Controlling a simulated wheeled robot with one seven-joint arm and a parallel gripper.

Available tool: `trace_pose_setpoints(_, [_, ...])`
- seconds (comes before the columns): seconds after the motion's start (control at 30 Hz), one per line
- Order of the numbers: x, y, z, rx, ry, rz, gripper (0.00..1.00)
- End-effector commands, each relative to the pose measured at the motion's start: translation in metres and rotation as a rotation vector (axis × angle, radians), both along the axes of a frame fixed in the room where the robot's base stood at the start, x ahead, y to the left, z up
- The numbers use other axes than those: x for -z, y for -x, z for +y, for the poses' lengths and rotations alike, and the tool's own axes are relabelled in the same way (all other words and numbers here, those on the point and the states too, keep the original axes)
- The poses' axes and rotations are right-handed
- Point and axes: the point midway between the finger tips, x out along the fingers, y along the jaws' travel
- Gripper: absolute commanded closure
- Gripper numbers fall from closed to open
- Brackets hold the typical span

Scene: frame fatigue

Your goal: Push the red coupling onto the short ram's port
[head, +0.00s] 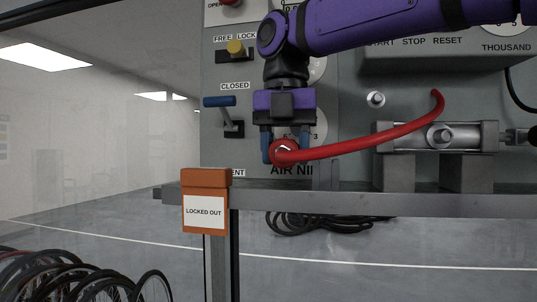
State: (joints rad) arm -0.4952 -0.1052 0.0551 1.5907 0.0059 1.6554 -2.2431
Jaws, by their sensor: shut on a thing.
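My gripper (284,143), purple with blue fingers, points down in front of the grey panel. It is shut on the red coupling (285,153), which faces the camera. A red hose (365,143) runs right from the coupling, crosses in front of the ram and curls up to a free-looking end. A silver ram (465,136) lies level on grey blocks at the right, with a round metal fitting (440,135) on its front. I cannot tell whether this is the short ram. The coupling is well left of this fitting and apart from it.
Another round metal fitting (376,99) sits on the panel above the hose. An orange locked-out box (206,178) stands at the front of the grey bench rail (330,203). Bicycle wheels stand lower left.

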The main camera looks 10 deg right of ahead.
Motion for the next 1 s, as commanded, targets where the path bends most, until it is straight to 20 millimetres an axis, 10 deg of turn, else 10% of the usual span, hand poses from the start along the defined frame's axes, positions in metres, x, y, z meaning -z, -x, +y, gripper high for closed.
trace_pose_setpoints(0.53, [-0.008,0.068,-0.051,0.000,-0.001,-0.001,0.76])
trace_pose_setpoints(1.0, [-0.009,0.083,-0.063,0.000,0.001,0.001,0.76])
